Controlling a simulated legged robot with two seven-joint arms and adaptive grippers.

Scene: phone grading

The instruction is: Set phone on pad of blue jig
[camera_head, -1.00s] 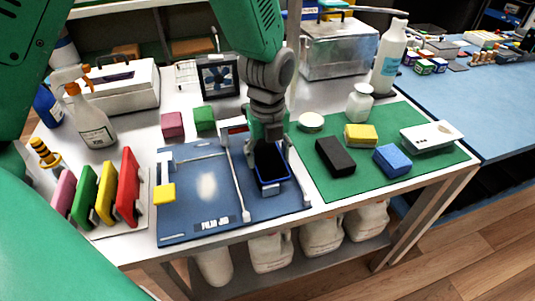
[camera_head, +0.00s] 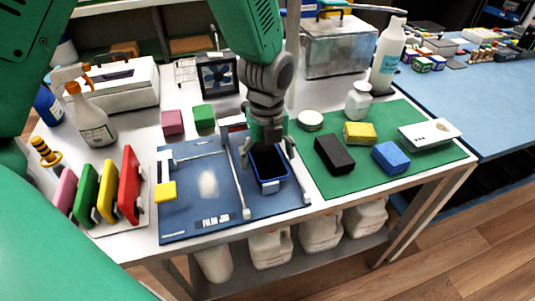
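My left gripper (camera_head: 268,147) points down over the right part of the blue jig (camera_head: 223,226). Its two fingers are spread, one on each side of a dark rectangular piece with a blue rim (camera_head: 269,182). This piece rests on or just above the jig; I cannot tell whether it is a phone in a case or a shallow tray. The gripper hides its far end. The jig is a flat blue board with white rails, a yellow block (camera_head: 166,192) and a printed label at its front. No other phone can be made out for sure. My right gripper is not in view.
A rack with pink, green, yellow and red upright slabs (camera_head: 129,183) stands left of the jig. The green mat (camera_head: 330,187) at right holds black, yellow and blue blocks, and a white device (camera_head: 430,136). Pink and green cubes (camera_head: 203,117) sit behind the jig.

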